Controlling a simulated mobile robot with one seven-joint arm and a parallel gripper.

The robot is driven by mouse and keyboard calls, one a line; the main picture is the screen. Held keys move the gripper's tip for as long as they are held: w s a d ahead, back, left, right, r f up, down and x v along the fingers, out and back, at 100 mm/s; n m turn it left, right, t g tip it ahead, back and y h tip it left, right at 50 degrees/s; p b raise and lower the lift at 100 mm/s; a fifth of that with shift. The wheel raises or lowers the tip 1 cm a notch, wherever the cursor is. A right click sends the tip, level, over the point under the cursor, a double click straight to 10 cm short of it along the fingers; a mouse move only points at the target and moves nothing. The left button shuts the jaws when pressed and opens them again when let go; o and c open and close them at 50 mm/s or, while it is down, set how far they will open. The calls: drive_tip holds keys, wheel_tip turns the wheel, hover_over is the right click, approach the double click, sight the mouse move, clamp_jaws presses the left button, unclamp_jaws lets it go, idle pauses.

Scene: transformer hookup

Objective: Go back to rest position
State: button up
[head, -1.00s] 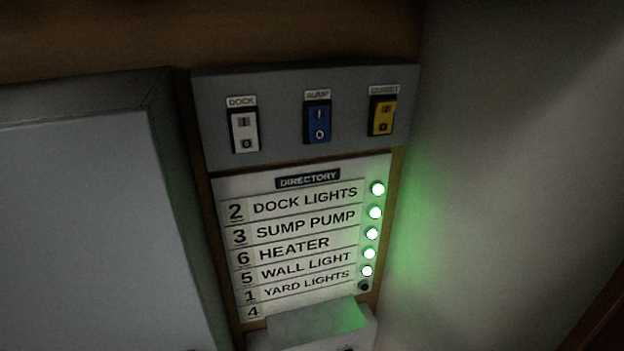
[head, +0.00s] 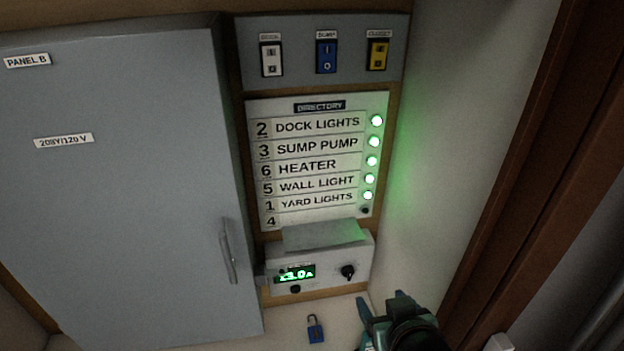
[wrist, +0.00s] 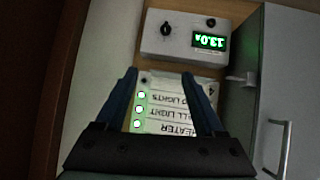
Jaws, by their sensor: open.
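My gripper (head: 378,312) shows at the bottom of the head view, right of the blue padlock, in front of the pale wall. In the wrist view my gripper (wrist: 166,82) has its two dark blue fingers spread apart with nothing held between them. Past the fingers, upside down, are the directory board (wrist: 172,103) with its green lamps and the meter box (wrist: 180,38). The fingers look clear of both.
A grey panel cabinet (head: 120,180), door shut, stands at left with a handle (head: 228,255). A switch plate (head: 300,85) sits above the directory (head: 310,215). The meter box (head: 325,265) has a lit green display. A blue padlock (head: 315,330) lies below. Brown wooden trim (head: 520,140) runs at right.

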drive_tip(key=w+a+r+m+t, duration=0.1)
drive_tip(key=w+a+r+t, duration=0.15)
drive_tip(key=a+r, duration=0.7)
drive_tip(key=w+a+r+m+t, duration=0.15)
drive_tip(key=r+t, duration=0.25)
drive_tip(key=r, duration=1.2)
drive_tip(key=s+r+t, duration=0.5)
drive_tip(key=s+r, duration=0.1)
drive_tip(key=r, duration=0.5)
drive_tip(key=s+r+t+b, duration=0.1)
drive_tip(key=s+r+t, duration=0.4)
drive_tip(key=r, duration=0.7)
drive_tip(key=shift+s+a+n+h, duration=0.25)
drive_tip(key=shift+s+n+h, duration=0.1)
drive_tip(key=shift+s, duration=0.85)
